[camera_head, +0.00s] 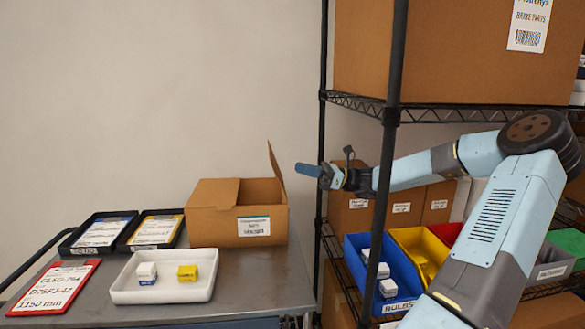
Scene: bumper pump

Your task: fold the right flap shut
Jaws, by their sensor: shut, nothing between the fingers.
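The open cardboard box (212,229) stands on the grey cart, with a white and teal label on its front. Its right flap (276,163) stands nearly upright, leaning a little to the left at the top. Another flap (213,193) lies low over the left part of the box. My gripper (303,169) is just right of the right flap, around its mid-height, pointing left. Its blue fingers are shut and empty. A small gap shows between the fingertips and the flap in this view. The inside of the box is mostly hidden.
A white tray (203,292) with two small boxes sits in front of the carton. Two black trays (71,246) and a red-framed sign (86,266) lie left. A wire shelf with a black post (388,170) and coloured bins (349,245) stands right, close to my arm.

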